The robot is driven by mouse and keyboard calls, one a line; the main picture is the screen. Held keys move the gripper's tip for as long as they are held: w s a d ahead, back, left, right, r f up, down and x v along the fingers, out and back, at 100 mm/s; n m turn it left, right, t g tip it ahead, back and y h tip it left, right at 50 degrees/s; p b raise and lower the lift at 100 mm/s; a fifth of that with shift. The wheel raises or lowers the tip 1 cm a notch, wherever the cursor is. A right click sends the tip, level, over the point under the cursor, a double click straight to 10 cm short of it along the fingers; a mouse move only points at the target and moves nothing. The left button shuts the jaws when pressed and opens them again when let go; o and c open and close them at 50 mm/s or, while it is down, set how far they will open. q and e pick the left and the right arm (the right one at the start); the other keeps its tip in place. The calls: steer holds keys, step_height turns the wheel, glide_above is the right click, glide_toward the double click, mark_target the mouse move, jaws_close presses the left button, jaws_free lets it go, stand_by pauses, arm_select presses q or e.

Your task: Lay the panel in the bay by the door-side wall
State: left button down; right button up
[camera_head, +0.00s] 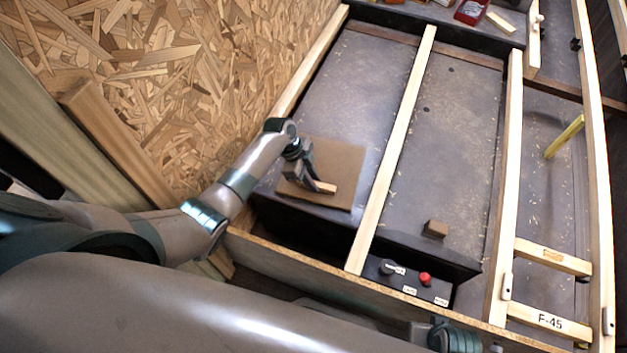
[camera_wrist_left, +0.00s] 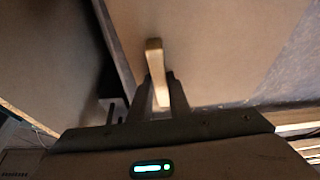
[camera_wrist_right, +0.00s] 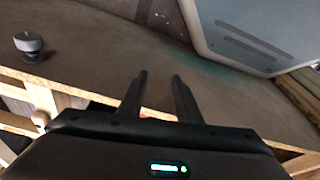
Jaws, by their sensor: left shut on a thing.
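The panel (camera_head: 343,160) is a flat brown square board with a pale wooden handle (camera_head: 325,187). It is in the left bay (camera_head: 355,85), between the chipboard wall (camera_head: 190,60) and the first pale batten (camera_head: 400,130). My left gripper (camera_head: 312,184) is shut on the handle, which stands between its fingers in the left wrist view (camera_wrist_left: 154,62). The panel lies flat or nearly so; I cannot tell whether it touches the bay floor. The arm hides part of its left side. My right gripper (camera_wrist_right: 158,80) is open and empty in the right wrist view.
A small brown block (camera_head: 435,229) lies in the middle bay. A yellow bar (camera_head: 565,136) and a batten marked F-45 (camera_head: 550,322) are at the right. A red tray (camera_head: 471,10) is at the far end.

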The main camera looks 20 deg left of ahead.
arm_select(q)
steer(key=shift+w, duration=0.1)
steer(key=c, duration=1.6)
jaws_free()
steer(key=shift+r, duration=0.1)
steer(key=shift+o, duration=0.2)
